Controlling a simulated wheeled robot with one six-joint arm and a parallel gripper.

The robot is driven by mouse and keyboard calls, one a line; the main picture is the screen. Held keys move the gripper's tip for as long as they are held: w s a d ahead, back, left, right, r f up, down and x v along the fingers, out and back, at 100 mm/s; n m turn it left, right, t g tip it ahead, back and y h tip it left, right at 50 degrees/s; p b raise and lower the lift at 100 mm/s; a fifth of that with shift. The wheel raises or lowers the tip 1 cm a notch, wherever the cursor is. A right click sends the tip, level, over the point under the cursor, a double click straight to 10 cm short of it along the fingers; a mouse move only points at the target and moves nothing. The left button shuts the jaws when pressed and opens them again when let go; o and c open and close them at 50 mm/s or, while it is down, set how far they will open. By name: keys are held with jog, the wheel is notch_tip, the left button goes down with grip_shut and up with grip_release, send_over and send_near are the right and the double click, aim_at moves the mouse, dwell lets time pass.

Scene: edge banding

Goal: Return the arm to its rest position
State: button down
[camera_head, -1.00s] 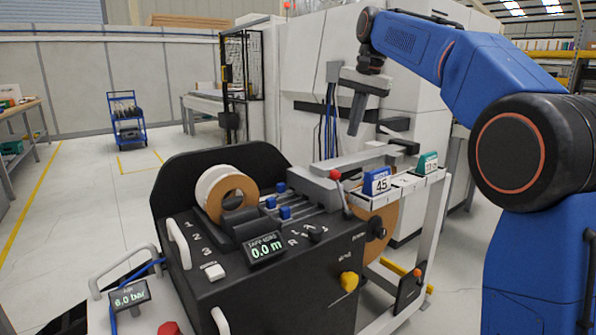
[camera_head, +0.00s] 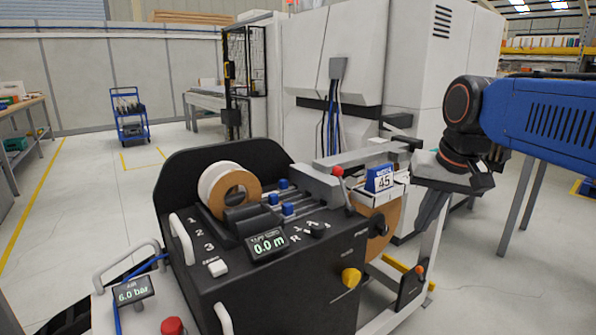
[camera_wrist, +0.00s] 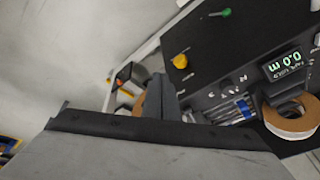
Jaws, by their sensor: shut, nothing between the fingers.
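My blue arm (camera_head: 560,120) reaches in from the right edge in the head view. My gripper (camera_head: 428,215) hangs from its dark wrist at the right end of the edge banding machine, pointing down and left. It is shut and empty. In the wrist view the gripper (camera_wrist: 160,98) shows as a dark narrow shape, with the machine beyond it. The black machine (camera_head: 270,290) stands in front, with a tape roll (camera_head: 229,190) on top and a display (camera_head: 267,244) reading 0.0 m. The gripper hides part of the machine's right end.
A blue block marked 45 (camera_head: 379,179) sits on the machine near my gripper. A red-tipped lever (camera_head: 338,172) stands left of it. A large white cabinet (camera_head: 400,60) is behind. A blue cart (camera_head: 130,115) stands far left. Open floor (camera_head: 500,285) lies to the right.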

jog(key=s+d+f+n+t, duration=0.1)
jog(key=s+d+f+n, duration=0.1)
jog(key=s+f, duration=1.3)
notch_tip(320, 180, down, 3)
jog(key=shift+s+d+r+h, duration=0.1)
jog(key=shift+s+d+h, duration=0.3)
jog(key=shift+d, duration=0.15)
